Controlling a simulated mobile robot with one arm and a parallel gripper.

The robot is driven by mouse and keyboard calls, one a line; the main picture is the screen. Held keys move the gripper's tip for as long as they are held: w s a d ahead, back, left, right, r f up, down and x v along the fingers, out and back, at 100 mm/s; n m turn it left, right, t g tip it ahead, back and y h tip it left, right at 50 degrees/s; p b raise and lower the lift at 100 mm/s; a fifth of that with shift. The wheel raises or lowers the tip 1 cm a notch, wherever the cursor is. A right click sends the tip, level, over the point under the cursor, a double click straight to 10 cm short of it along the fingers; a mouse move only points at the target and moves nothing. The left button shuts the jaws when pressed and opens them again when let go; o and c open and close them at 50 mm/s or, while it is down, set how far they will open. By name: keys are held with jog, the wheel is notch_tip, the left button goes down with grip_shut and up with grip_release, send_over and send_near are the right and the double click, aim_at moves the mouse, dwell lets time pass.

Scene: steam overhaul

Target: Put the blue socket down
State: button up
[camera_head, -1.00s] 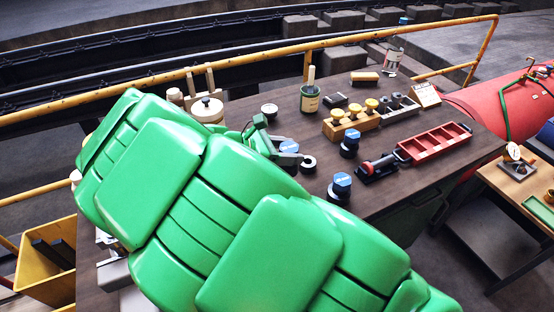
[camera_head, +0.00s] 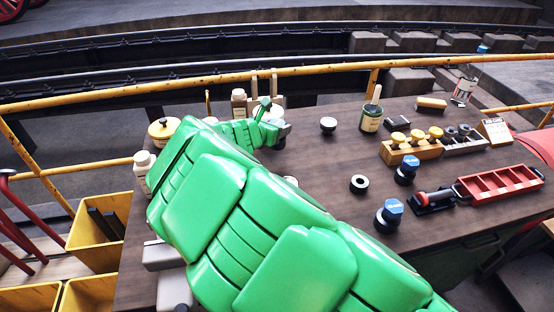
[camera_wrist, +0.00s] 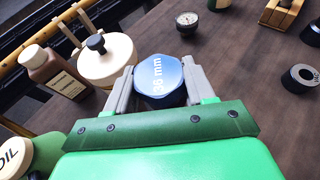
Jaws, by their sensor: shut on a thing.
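My gripper (camera_wrist: 159,92) is shut on a blue-topped socket (camera_wrist: 160,75) marked "36 mm", seen from above in the wrist view with a grey finger on each side. In the head view my gripper (camera_head: 277,133) is at the far end of my green arm, over the left back part of the dark workbench (camera_head: 320,185). Whether the socket touches the bench I cannot tell. Two other blue-topped sockets stand on the bench to the right, one farther back (camera_head: 407,169) and one nearer (camera_head: 390,215).
A cream pot with a black knob (camera_wrist: 108,60) and a brown bottle (camera_wrist: 52,72) stand left of my gripper. A round gauge (camera_head: 328,125), a dark ring (camera_head: 359,184), a wooden rack (camera_head: 411,150) and a red tray (camera_head: 500,185) lie to the right. Open bench shows between them.

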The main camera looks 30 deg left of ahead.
jog(key=shift+f, duration=3.9)
jog(key=o, duration=1.4)
jog(key=shift+f, duration=0.1)
jog(key=v, duration=0.7)
jog(key=shift+s+r, duration=0.25)
